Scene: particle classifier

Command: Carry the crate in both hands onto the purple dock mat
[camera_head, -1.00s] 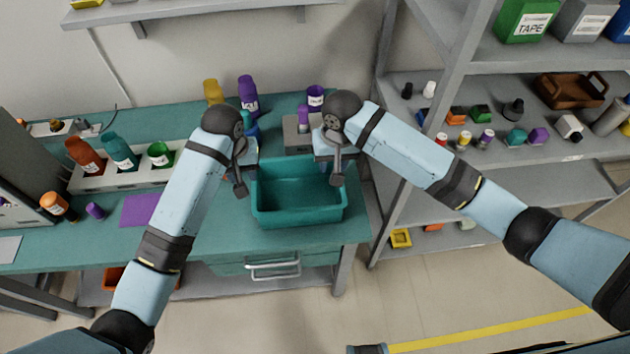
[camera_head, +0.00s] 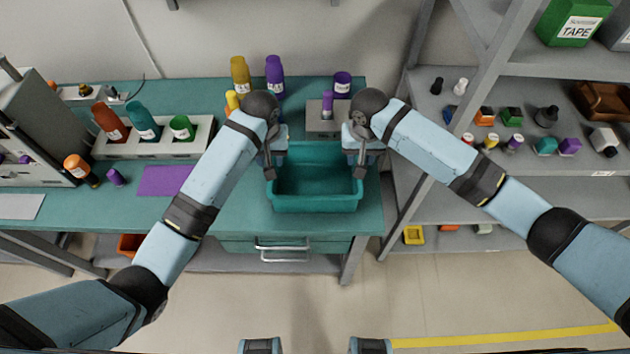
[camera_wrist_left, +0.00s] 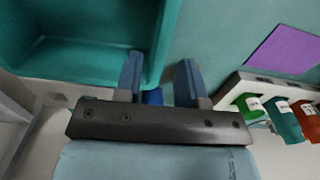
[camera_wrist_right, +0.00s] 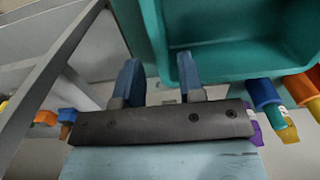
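The teal crate (camera_head: 315,203) stands on the right part of the teal bench, looking empty. The purple dock mat (camera_head: 165,180) lies flat on the bench to its left, bare; the left wrist view also shows it (camera_wrist_left: 283,50). My left gripper (camera_head: 269,168) is at the crate's left wall. In the left wrist view its fingers (camera_wrist_left: 158,82) are apart, one on each side of the wall. My right gripper (camera_head: 361,162) is at the right wall. In the right wrist view its fingers (camera_wrist_right: 160,80) are also apart, straddling that wall. Contact with the wall is unclear.
A white rack (camera_head: 155,140) with several bottles stands behind the mat. An orange-capped bottle (camera_head: 80,168) and a purple cap (camera_head: 115,177) are left of it. A grey block (camera_head: 325,120) and several bottles stand behind the crate. Shelving (camera_head: 480,180) is at right. Bench between mat and crate is clear.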

